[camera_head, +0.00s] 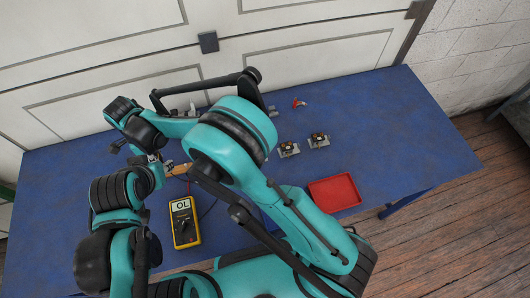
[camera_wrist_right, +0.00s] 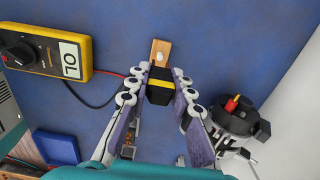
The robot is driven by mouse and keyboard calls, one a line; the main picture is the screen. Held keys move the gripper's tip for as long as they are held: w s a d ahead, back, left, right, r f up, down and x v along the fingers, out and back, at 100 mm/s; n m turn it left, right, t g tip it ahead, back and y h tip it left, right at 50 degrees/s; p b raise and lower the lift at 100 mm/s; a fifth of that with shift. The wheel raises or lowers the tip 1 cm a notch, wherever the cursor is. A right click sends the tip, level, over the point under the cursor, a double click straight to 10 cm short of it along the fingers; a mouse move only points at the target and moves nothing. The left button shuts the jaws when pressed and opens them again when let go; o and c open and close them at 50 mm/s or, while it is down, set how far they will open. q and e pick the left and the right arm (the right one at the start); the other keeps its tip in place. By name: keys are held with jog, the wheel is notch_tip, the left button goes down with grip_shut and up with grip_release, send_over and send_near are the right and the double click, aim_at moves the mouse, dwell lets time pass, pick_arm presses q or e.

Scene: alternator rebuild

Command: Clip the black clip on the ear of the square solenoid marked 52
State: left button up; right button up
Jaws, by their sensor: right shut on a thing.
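In the right wrist view my right gripper (camera_wrist_right: 160,95) is shut on a black clip (camera_wrist_right: 158,86) with a yellow stripe. The clip overlaps the near end of a small wooden block (camera_wrist_right: 160,52); I cannot tell whether they touch. In the head view the block (camera_head: 183,169) shows beside my teal arm, which hides the right gripper. Two small solenoid-like parts, one to the left (camera_head: 289,149) and one to the right (camera_head: 319,140), stand on the table right of my arm. The number 52 is not readable on either. My left gripper (camera_head: 152,157) is small and partly covered; its jaws are unclear.
A yellow multimeter (camera_head: 184,222) reading OL lies at the front, with red and black leads near the block. A red tray (camera_head: 334,193) lies at the front right. A small red object (camera_head: 298,103) lies farther back. The table's right side is clear.

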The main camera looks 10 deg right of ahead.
jog(key=shift+r, duration=0.35)
notch_tip(320, 180, up, 2)
jog(key=shift+r+p, duration=0.25)
jog(key=shift+p, duration=0.75)
jog(key=d+f+n+b, duration=0.1)
jog(key=d+n, duration=0.5)
jog(key=d, duration=0.6)
jog(key=s+d+f+n+b, duration=0.1)
jog(key=d+n, duration=0.4)
jog(key=d, duration=0.7)
jog(key=s+d+f+n+b, duration=0.1)
jog(key=d+n+b, duration=0.3)
jog(key=d, duration=0.8)
jog(key=shift+d+f+n, duration=0.2)
jog(key=shift+f+n, duration=0.45)
jog(key=shift+n, duration=0.65)
jog(key=shift+f+b, duration=0.65)
jog(key=shift+b, duration=0.1)
jog(key=shift+f+b, duration=1.05)
jog(key=shift+f, duration=0.15)
